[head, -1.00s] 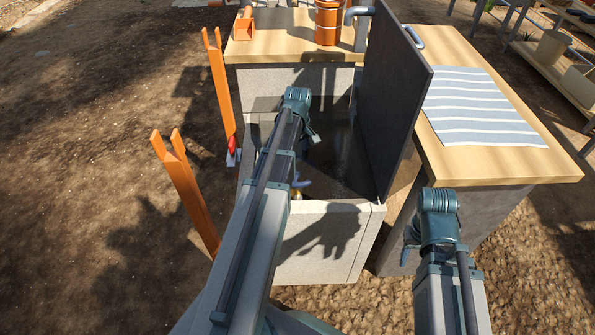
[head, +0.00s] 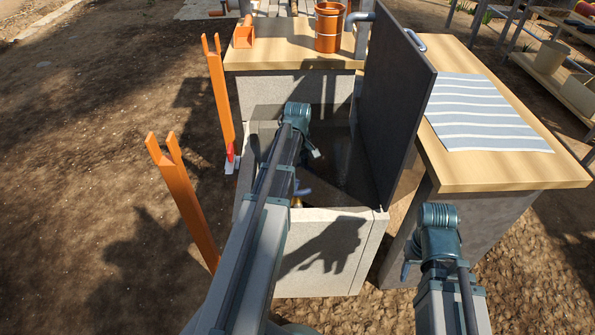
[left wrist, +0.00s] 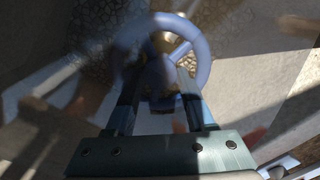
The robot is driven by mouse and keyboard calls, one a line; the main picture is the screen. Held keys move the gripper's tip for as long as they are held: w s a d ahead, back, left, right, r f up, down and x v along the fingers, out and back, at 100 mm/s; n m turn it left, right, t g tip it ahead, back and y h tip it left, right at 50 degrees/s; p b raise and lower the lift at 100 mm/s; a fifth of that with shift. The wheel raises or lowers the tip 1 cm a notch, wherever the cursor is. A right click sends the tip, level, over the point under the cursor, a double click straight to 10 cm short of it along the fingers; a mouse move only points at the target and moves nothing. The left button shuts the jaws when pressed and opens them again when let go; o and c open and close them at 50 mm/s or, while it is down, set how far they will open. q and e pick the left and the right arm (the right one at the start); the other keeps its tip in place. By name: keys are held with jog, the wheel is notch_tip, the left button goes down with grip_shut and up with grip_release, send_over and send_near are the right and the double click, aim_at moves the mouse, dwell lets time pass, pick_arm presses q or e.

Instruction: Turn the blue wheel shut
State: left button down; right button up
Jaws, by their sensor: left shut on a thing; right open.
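The blue wheel (left wrist: 200,50) shows in the left wrist view, with a brass part behind its hub. My left gripper (left wrist: 160,92) is shut on its near rim; the contact is blurred. In the head view my left arm reaches down into the open grey box (head: 318,250) and hides its own fingers and most of the wheel. A small pale blue piece (head: 303,190), perhaps the wheel's edge, shows beside the arm, with a bit of brass below it. My right gripper (head: 407,266) is open and empty, in front of the wooden counter's base.
A dark upright lid (head: 395,110) stands at the box's right side. The wooden counter (head: 490,175) with a striped cloth (head: 482,110) lies beyond it. Orange posts (head: 185,195) stand left of the box. An orange bucket (head: 328,28) stands on the back counter. Bare ground at left is clear.

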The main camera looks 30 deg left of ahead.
aim_at(297, 176)
pick_arm(q)
jog(key=shift+m, duration=0.7)
jog(key=c, duration=0.5)
grip_release()
jog(key=shift+r, duration=0.15)
notch_tip(297, 176, up, 14)
jog(key=p, duration=1.4)
jog(key=shift+f, duration=0.2)
jog(key=shift+f, duration=0.1)
jog(key=s+d+r+m+p, duration=0.5)
jog(key=d+r+p, duration=0.2)
jog(key=d, duration=0.3)
jog(key=s+d+r+m+p, duration=0.6)
jog(key=d+r+p, duration=0.2)
jog(key=d, duration=0.2)
jog(key=s+d+r+m+y+p, duration=0.1)
jog(key=s+d+r+m+p, duration=0.4)
jog(key=d+r+p, duration=0.3)
jog(key=shift+s+d+r+m, duration=0.15)
jog(key=shift+d, duration=0.5)
jog(key=shift+s+d+r+m, duration=0.1)
jog(key=shift+s+d+m, duration=0.05)
jog(key=shift+d, duration=0.5)
